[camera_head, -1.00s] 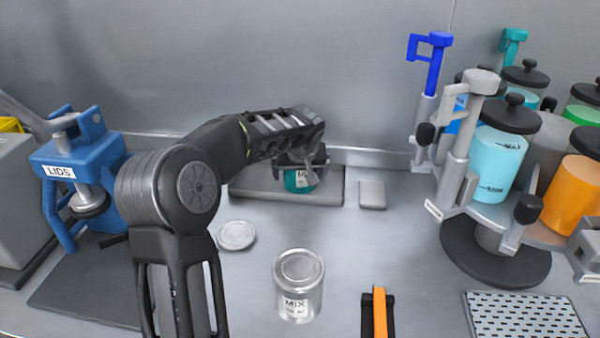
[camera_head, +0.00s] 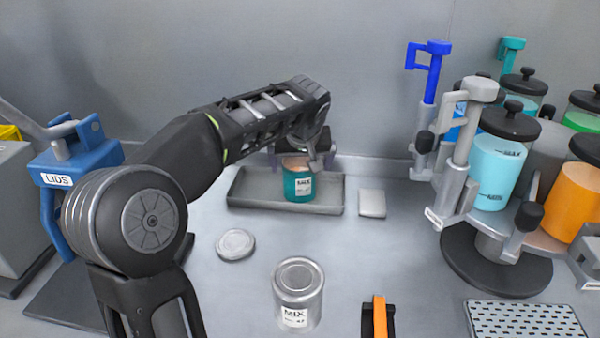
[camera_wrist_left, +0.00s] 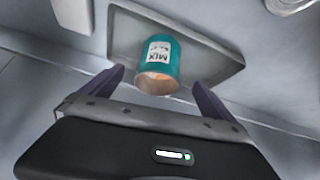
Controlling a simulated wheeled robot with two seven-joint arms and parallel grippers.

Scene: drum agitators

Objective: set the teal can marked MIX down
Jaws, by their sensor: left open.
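The teal can marked MIX (camera_head: 299,186) stands upright in the shallow grey tray (camera_head: 250,197) at the back of the bench. It also shows in the left wrist view (camera_wrist_left: 160,66), open-topped with a pale orange-brown inside. My left gripper (camera_head: 302,158) is above and just behind the can in the head view. In the left wrist view its two fingers (camera_wrist_left: 158,88) are spread wide, with clear gaps on both sides of the can, and hold nothing. My right gripper is in neither view.
A silver can marked MIX (camera_head: 299,290) and a loose lid (camera_head: 236,244) stand in front of the tray. A blue LIDS press (camera_head: 75,165) is at left. A carousel of coloured jars (camera_head: 497,165) fills the right. A small grey block (camera_head: 372,203) sits beside the tray.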

